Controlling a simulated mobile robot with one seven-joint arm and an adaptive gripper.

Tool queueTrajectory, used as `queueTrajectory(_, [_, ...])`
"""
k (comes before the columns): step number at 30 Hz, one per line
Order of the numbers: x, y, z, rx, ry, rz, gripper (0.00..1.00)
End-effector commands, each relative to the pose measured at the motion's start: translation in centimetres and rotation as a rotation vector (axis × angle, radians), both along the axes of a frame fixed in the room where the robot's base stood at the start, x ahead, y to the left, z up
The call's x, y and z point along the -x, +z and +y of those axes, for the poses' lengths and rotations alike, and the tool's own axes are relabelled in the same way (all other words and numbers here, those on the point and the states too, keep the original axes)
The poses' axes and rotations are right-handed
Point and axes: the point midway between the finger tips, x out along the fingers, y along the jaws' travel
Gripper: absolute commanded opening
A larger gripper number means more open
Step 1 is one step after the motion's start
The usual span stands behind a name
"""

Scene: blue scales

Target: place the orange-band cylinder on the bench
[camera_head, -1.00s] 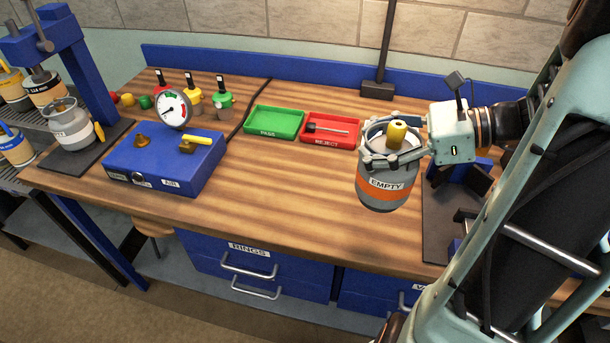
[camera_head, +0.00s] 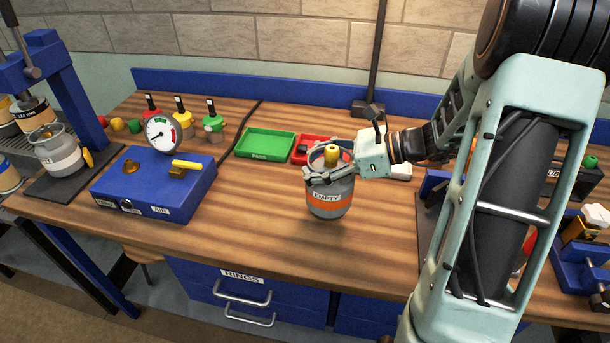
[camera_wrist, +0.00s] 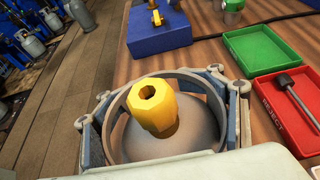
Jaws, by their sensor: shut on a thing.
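The orange-band cylinder (camera_head: 330,198) is a small grey gas bottle with an orange band, a white "EMPTY" label and a yellow valve on top. It is upright in the head view, over the middle of the wooden bench (camera_head: 250,220). My gripper (camera_head: 330,172) is shut around its collar from the right. In the wrist view the cylinder's yellow valve (camera_wrist: 155,105) and collar sit between my fingers. A dark shadow lies by its base; I cannot tell for sure whether the base touches the bench.
A blue gauge box (camera_head: 150,185) stands to the left. A green PASS tray (camera_head: 265,144) and a red REJECT tray (camera_head: 308,150) lie behind the cylinder. A blue press (camera_head: 75,100) holds another cylinder at far left. Bare wood lies between box and cylinder.

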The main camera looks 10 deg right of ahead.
Motion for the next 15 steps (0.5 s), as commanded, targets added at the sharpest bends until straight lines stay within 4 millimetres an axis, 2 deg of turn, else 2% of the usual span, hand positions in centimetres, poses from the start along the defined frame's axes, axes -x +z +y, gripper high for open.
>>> queueTrajectory(8, [-1.0, -1.3, 0.6, -0.001, 0.0, -0.002, 0.0])
queueTrajectory(12, [-1.0, -3.4, 0.6, -0.004, -0.001, 0.001, 0.0])
queueTrajectory(15, [-1.0, -4.3, 0.6, -0.002, -0.001, -0.001, 0.0])
